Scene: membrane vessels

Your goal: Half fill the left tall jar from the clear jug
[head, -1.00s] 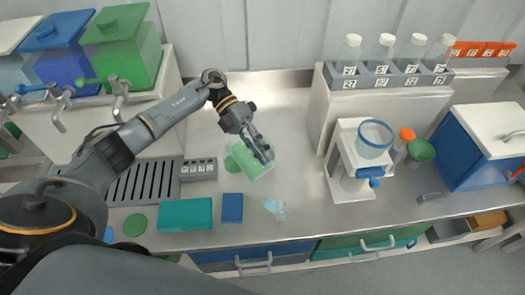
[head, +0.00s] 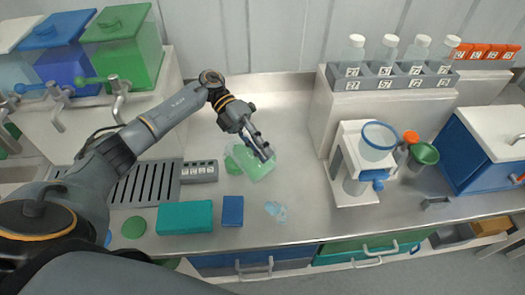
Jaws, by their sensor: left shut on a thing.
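My left gripper (head: 262,148) is shut on a clear vessel (head: 262,168), which looks like the jug, with pale green contents. The vessel appears tilted, over or close to the steel counter; I cannot tell whether it touches. A green disc (head: 232,165) shows at its left side. The gripper hides part of the vessel's top. I cannot make out a tall jar with certainty, nor any stream of liquid. My right gripper is not in view.
A pale blue patch (head: 276,211) lies on the counter (head: 305,190) near a blue block (head: 232,210) and a teal box (head: 186,217). A white stand (head: 352,193) holds a blue-rimmed vessel (head: 379,142). Capped bottles (head: 388,50) stand in a grey rack (head: 395,78). Coloured tanks (head: 125,50) stand upper left.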

